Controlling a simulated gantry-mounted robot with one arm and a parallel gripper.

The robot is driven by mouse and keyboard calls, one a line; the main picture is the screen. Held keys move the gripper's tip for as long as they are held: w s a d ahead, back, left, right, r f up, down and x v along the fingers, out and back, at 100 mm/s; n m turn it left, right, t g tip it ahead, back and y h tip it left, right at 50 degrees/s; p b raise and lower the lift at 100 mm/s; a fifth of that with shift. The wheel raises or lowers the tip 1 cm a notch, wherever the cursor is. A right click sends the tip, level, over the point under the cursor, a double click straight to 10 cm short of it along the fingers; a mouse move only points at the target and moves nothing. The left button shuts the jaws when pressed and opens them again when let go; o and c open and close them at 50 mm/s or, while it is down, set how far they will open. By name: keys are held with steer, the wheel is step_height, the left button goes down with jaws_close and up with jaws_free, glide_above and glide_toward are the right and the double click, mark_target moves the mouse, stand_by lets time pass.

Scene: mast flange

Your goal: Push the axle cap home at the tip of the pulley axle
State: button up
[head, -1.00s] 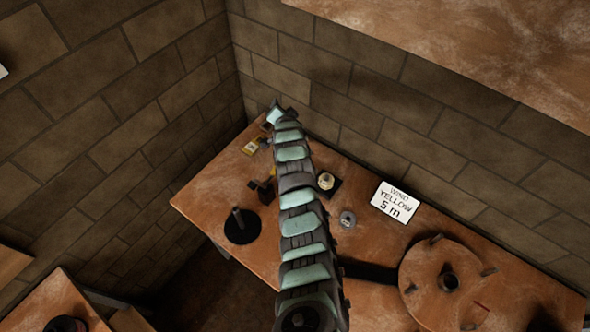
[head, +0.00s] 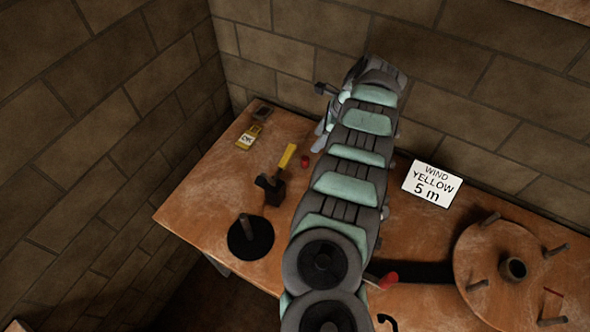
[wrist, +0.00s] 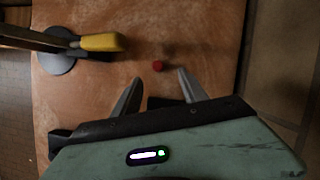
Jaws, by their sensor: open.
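A small red piece (head: 305,161), possibly the axle cap, lies on the wooden bench. In the wrist view this red piece (wrist: 157,66) shows just beyond my open, empty gripper (wrist: 160,77), roughly in line with the gap between its fingertips. I cannot tell the height between them. A dark block (head: 270,190) with a yellow-ended bar (head: 287,157) stands left of the red piece. The yellow end (wrist: 101,42) also shows in the wrist view. An upright post on a black round base (head: 250,238) stands nearer the front. I cannot tell which is the pulley axle. My arm hides the middle of the bench.
A yellow labelled item (head: 249,136) lies at the back left corner. A sign reading WIND YELLOW 5 m (head: 432,184) is at the right of my arm. A round wooden drum with pegs (head: 480,262) lies at the right. Brick walls close in behind and at left.

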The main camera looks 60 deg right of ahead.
mark_target(305, 158)
steer(key=x, duration=0.6)
steer(key=shift+s+f, duration=0.1)
steer(key=shift+s, duration=0.05)
steer(key=shift+w+f, duration=0.3)
steer(key=shift+f, duration=0.15)
steer(key=f, duration=0.2)
steer(key=a+f, duration=0.1)
steer(key=f, duration=0.1)
steer(key=shift+w+a, duration=0.1)
steer(key=shift+w, duration=0.15)
steer(key=shift+w+f+b, duration=0.35)
steer(key=shift+f, duration=0.1)
jaws_close()
